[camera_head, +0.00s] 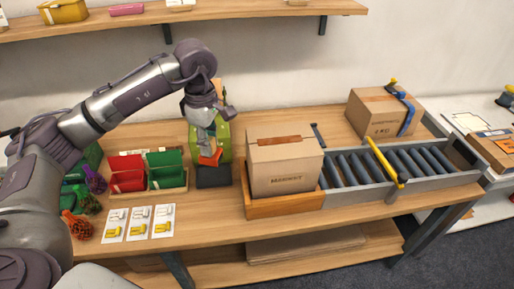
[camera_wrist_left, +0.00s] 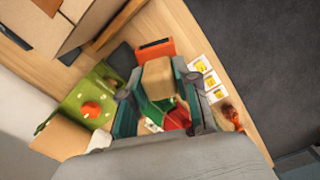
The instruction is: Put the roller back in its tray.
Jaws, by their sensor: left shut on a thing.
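My left gripper (camera_head: 207,142) reaches down from above and is shut on the roller. In the left wrist view a tan block (camera_wrist_left: 157,80), seemingly part of the roller, sits between the teal fingers (camera_wrist_left: 155,100). An orange piece (camera_wrist_left: 155,48) with a dark slot lies just beyond it. In the head view an orange piece (camera_head: 210,158) shows just under the fingertips, directly above a dark block (camera_head: 213,178) that looks like the tray. Whether they touch I cannot tell. My right gripper is not in view.
A green object (camera_head: 224,140) stands close behind the gripper. Red (camera_head: 127,172) and green bins (camera_head: 166,168) are to the left, with label cards (camera_head: 138,223) in front. A cardboard box (camera_head: 284,165) in a wooden tray and a roller conveyor (camera_head: 390,165) are to the right.

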